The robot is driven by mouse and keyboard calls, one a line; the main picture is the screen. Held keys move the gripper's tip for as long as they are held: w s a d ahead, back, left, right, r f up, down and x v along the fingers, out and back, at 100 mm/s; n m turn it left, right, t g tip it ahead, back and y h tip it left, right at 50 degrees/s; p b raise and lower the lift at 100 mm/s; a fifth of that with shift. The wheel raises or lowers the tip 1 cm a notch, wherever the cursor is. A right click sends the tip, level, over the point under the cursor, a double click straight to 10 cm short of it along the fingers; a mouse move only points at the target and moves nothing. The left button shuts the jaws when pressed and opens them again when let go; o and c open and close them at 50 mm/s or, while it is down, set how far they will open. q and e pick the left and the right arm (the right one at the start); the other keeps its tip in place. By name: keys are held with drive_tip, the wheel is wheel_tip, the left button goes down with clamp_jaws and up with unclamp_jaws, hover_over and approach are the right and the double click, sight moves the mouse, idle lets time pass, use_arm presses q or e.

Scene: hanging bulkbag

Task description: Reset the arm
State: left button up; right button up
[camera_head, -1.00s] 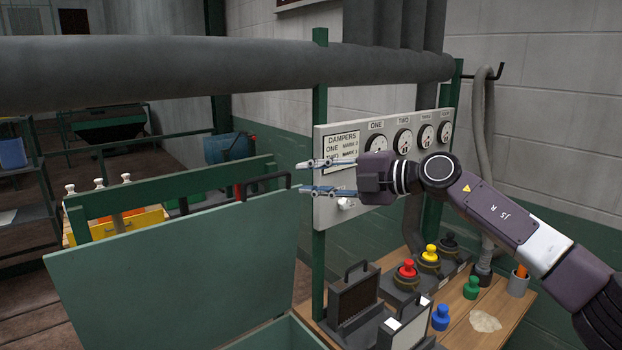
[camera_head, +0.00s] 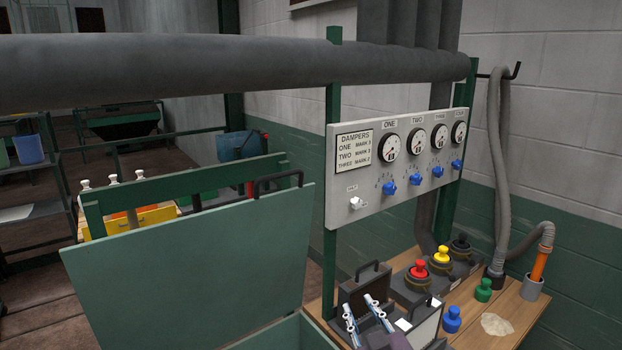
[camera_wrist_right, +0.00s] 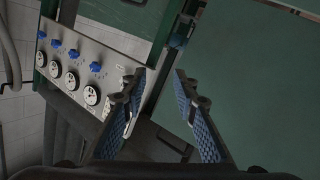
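My right gripper (camera_head: 358,302) is low in the head view, in front of the small dark cases on the wooden bench. Its two fingers are spread with nothing between them. In the right wrist view the blue-padded fingers stand apart around empty space (camera_wrist_right: 160,75). The damper panel (camera_head: 345,205) is beyond and above the gripper in the head view, and tilted at the left of the wrist view (camera_wrist_right: 105,62). My left gripper is not in view.
A green open lid (camera_head: 190,255) stands left of the gripper. A thick grey pipe (camera_head: 200,68) crosses above. The floor at left has free room.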

drive_tip(key=s+d+f+m+g+h, duration=0.1)
drive_tip(key=s+d+f+g, duration=0.2)
drive_tip(key=s+f, duration=0.4)
drive_tip(key=s+d+f+m+g+h, duration=0.1)
drive_tip(key=s+d+f+m+g, duration=0.15)
drive_tip(key=s+f, duration=0.45)
drive_tip(key=s+d+f+g, duration=0.2)
drive_tip(key=s+f+g, duration=0.2)
drive_tip(key=s, duration=0.7)
drive_tip(key=s+d+f+g, duration=0.3)
drive_tip(key=s+f, duration=0.2)
drive_tip(key=s, duration=0.6)
wheel_tip(320, 180, down, 32)
drive_tip(key=s+g+b, duration=0.2)
drive_tip(key=b, duration=0.4)
drive_tip(key=s+d+f+b, duration=0.2)
drive_tip(key=s+f+b, duration=0.2)
drive_tip(key=s+f, duration=1.2)
wheel_tip(320, 180, down, 4)
drive_tip(key=shift+s+d+g+h+b, duration=0.25)
drive_tip(key=shift+s+g+h+b, duration=0.05)
drive_tip(key=shift+g, duration=0.05)
